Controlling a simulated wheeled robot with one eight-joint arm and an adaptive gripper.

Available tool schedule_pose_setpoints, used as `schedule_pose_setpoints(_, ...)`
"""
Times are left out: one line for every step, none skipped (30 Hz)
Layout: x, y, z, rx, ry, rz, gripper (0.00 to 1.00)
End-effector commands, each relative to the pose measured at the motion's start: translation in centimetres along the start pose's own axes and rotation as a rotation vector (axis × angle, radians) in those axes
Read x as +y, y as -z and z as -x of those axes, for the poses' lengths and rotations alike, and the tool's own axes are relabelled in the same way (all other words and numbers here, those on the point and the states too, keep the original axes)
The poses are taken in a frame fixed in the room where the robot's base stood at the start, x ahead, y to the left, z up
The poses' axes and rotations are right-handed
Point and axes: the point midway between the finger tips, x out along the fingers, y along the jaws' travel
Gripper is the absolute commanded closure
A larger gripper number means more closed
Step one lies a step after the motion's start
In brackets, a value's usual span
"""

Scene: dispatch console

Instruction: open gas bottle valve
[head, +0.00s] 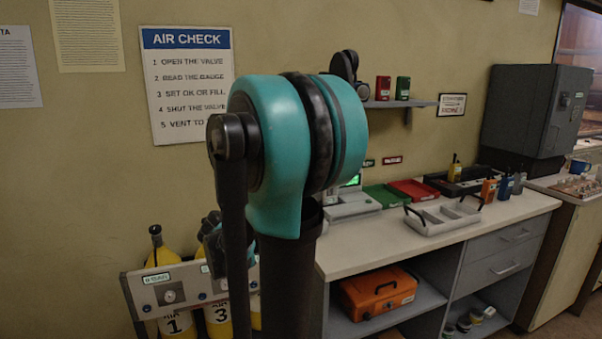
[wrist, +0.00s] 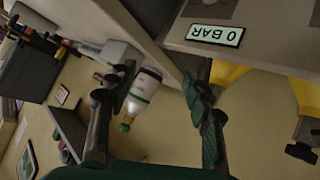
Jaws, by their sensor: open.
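Yellow gas bottles stand at the lower left of the head view behind a grey panel (head: 135,288); bottle 1 (head: 176,325) and bottle 3 (head: 217,318) show numbers. Bottle 1 has a black top (head: 155,231). In the wrist view, turned upside down, the panel's 0 BAR display (wrist: 215,36) is at upper right, with yellow bottles (wrist: 307,95) and a black knob (wrist: 301,153) beyond. My gripper (wrist: 159,78) is open. A white bottle with a green band (wrist: 143,92) appears between its fingers; I cannot tell its distance. My arm hides much of the rack.
An orange case (head: 377,293) sits on the shelf below. An AIR CHECK sign (head: 188,80) hangs on the wall.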

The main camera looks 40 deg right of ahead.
Motion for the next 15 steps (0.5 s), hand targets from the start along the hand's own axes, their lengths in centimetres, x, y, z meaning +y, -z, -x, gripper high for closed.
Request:
schedule_pose_setpoints(0.2,2.9,-0.7,0.073,-0.050,-0.055,0.49)
schedule_pose_setpoints(0.3,4.6,-1.0,0.121,-0.077,-0.092,0.49)
schedule_pose_setpoints(0.5,6.8,-1.3,0.186,-0.108,-0.139,0.49)
schedule_pose_setpoints(0.6,8.3,-1.4,0.234,-0.127,-0.171,0.49)
schedule_pose_setpoints(0.7,9.7,-1.5,0.279,-0.142,-0.200,0.49)
schedule_pose_setpoints(0.7,11.4,-1.5,0.336,-0.157,-0.236,0.49)
schedule_pose_setpoints(0.7,12.5,-1.5,0.375,-0.166,-0.260,0.49)
schedule_pose_setpoints(0.7,13.5,-1.4,0.409,-0.172,-0.280,0.49)
schedule_pose_setpoints(0.7,14.6,-1.3,0.451,-0.178,-0.304,0.49)
schedule_pose_setpoints(0.7,15.3,-1.3,0.476,-0.181,-0.318,0.49)
schedule_pose_setpoints(0.6,15.9,-1.2,0.498,-0.183,-0.330,0.49)
schedule_pose_setpoints(0.6,16.4,-1.1,0.520,-0.184,-0.342,0.49)
schedule_pose_setpoints(0.6,16.8,-1.1,0.532,-0.185,-0.349,0.49)
schedule_pose_setpoints(0.6,17.0,-1.1,0.541,-0.185,-0.354,0.49)
schedule_pose_setpoints(0.7,17.2,-1.2,0.549,-0.186,-0.358,0.49)
